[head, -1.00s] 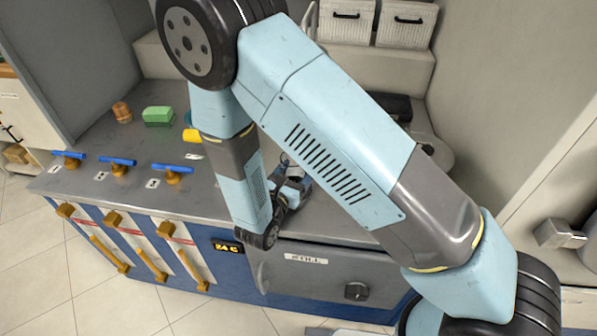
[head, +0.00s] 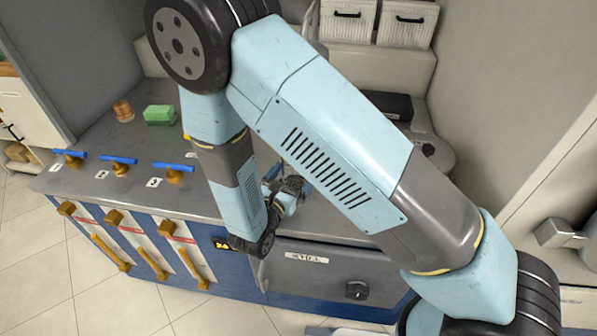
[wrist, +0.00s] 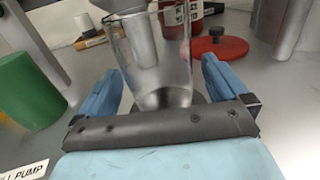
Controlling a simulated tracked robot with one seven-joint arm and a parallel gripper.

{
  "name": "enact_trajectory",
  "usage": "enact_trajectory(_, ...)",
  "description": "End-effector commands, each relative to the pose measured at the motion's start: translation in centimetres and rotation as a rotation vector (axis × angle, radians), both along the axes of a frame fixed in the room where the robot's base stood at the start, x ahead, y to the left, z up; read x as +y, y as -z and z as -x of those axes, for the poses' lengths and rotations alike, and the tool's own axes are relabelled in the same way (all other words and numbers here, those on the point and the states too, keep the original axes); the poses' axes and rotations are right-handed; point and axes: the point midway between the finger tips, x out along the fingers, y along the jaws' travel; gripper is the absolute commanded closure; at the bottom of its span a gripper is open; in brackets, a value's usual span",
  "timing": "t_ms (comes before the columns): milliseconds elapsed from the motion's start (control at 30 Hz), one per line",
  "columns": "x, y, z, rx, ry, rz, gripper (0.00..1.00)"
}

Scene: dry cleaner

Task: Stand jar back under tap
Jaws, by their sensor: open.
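A clear glass jar (wrist: 178,75) stands upright on the grey counter in the wrist view, between the two blue fingers of my gripper (wrist: 163,76). The fingers are open, with a visible gap on each side of the jar. A grey metal part (wrist: 122,5), perhaps the tap, shows at the top over the jar's mouth; a grey column shows through the glass. I cannot tell whether the jar is directly beneath it. In the head view my gripper (head: 287,193) is small and partly behind my arm, and the jar cannot be made out.
A green cylinder (wrist: 28,92) stands left of my gripper. Behind the jar are a red labelled bottle (wrist: 182,16) and a red disc with a black knob (wrist: 218,46). Blue-handled valves (head: 118,162), a green block (head: 160,115) and an orange-brown object (head: 123,111) are on the counter's left.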

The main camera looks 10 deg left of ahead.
Motion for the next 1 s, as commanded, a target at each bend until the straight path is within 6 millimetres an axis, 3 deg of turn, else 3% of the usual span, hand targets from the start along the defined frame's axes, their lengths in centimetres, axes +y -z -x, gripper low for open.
enact_trajectory(300,1.7,0.0,6.0,0.001,-0.003,0.0,0.0)
enact_trajectory(500,2.4,0.0,8.3,0.0,0.0,0.0,0.0)
enact_trajectory(1000,2.5,0.0,9.1,0.0,0.001,0.0,0.0)
